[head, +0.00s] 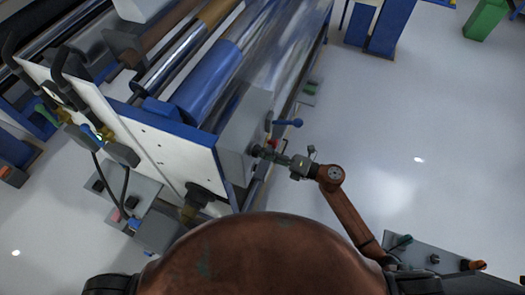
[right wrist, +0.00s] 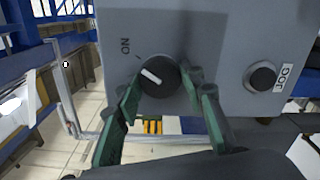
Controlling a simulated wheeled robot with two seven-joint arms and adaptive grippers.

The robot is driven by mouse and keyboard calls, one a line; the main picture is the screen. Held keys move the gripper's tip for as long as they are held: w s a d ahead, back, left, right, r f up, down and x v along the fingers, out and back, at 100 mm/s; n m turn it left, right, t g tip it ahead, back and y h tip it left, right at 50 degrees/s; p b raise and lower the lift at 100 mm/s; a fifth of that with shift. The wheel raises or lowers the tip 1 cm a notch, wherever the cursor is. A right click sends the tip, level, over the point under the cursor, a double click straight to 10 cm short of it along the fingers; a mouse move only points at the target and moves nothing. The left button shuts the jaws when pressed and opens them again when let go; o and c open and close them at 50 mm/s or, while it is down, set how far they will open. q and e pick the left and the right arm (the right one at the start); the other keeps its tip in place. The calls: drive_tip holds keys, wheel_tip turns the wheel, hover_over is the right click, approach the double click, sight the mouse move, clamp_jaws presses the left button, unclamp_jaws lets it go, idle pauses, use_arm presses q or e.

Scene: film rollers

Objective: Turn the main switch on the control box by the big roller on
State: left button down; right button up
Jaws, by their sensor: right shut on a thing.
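The grey control box (head: 243,124) is on the end of the big roller machine in the head view. Its face (right wrist: 215,30) fills the top of the right wrist view. The main switch is a round black knob (right wrist: 155,77) with a white pointer. The pointer aims up-left, at a shallower slant than the small tick beside the "ON" label (right wrist: 126,46). My right gripper (head: 262,152) reaches the box from the right. Its green fingers (right wrist: 162,88) are on either side of the knob, closed on it. My left gripper is not in view.
A black button labelled JOG (right wrist: 262,77) is right of the knob. A blue lever (head: 288,123) and a red part (head: 275,143) are close to my right gripper. The big roller machine (head: 170,150) fills the left. Open floor (head: 420,130) lies to the right.

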idle(0.3)
drive_tip(key=o, duration=1.2)
drive_tip(key=shift+c, duration=0.2)
drive_tip(key=v, duration=0.7)
drive_tip(key=shift+d, duration=0.25)
